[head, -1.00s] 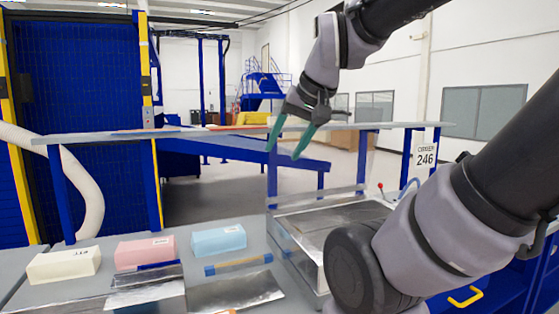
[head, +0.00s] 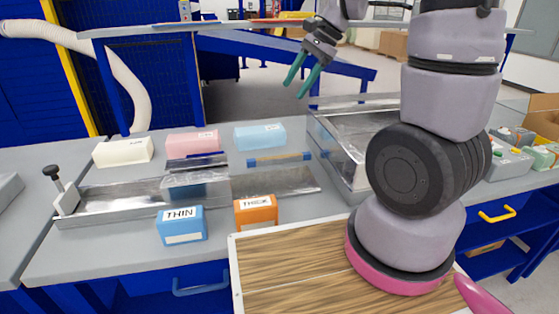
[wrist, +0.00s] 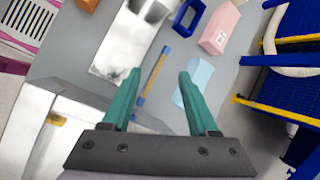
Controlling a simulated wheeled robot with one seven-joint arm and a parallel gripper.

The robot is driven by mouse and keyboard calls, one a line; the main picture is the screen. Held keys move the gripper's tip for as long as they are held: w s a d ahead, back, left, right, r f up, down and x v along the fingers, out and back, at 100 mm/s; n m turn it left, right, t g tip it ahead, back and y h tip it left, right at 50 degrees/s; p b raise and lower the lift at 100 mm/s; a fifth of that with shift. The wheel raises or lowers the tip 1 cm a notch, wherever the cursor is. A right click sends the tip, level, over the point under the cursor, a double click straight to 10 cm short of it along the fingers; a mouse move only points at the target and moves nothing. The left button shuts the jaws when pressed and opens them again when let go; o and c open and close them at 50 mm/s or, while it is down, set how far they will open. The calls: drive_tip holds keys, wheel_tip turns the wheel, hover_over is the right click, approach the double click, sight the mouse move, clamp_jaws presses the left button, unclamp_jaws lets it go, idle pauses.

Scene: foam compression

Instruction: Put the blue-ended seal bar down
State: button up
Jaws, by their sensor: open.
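The blue-ended seal bar (head: 280,159) is a thin tan bar with blue ends. It lies on the grey table between the light blue foam block and the metal sheet. It also shows in the wrist view (wrist: 154,74), below and between the fingers. My gripper (head: 301,90) has teal fingers, spread apart and empty. It is raised above the table, apart from the bar. In the wrist view my gripper (wrist: 160,75) shows nothing between its fingertips but the bar and table farther below.
Cream (head: 123,152), pink (head: 192,142) and light blue (head: 260,136) foam blocks stand at the back. A blue THIN box (head: 181,225) and an orange THICK box (head: 256,211) stand in front. A clear-walled metal tray (head: 345,150) is right of the bar.

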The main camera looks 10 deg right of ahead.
drive_tip(key=w+f+m+g+h, duration=0.1)
drive_tip(key=w+f+m, duration=0.25)
drive_tip(key=f, duration=0.45)
drive_tip(key=w+f+m, duration=0.2)
drive_tip(key=w+f, duration=0.2)
drive_tip(key=f, duration=0.3)
hover_over(280, 157)
drive_tip(key=d, duration=0.2)
wheel_tip(280, 157, down, 5)
drive_tip(key=shift+s+a+f, duration=0.1)
drive_tip(key=shift+a+f, duration=0.05)
drive_tip(key=shift+f, duration=0.05)
drive_tip(key=shift+d+f+x, duration=0.1)
drive_tip(key=shift+d+x, duration=0.05)
drive_tip(key=shift+x, duration=0.75)
drive_tip(key=shift+d+f+x, duration=0.1)
drive_tip(key=shift+d+x, duration=0.05)
drive_tip(key=shift+x, duration=0.75)
drive_tip(key=shift+d+x, duration=0.2)
drive_tip(key=shift+x, duration=0.65)
clamp_jaws()
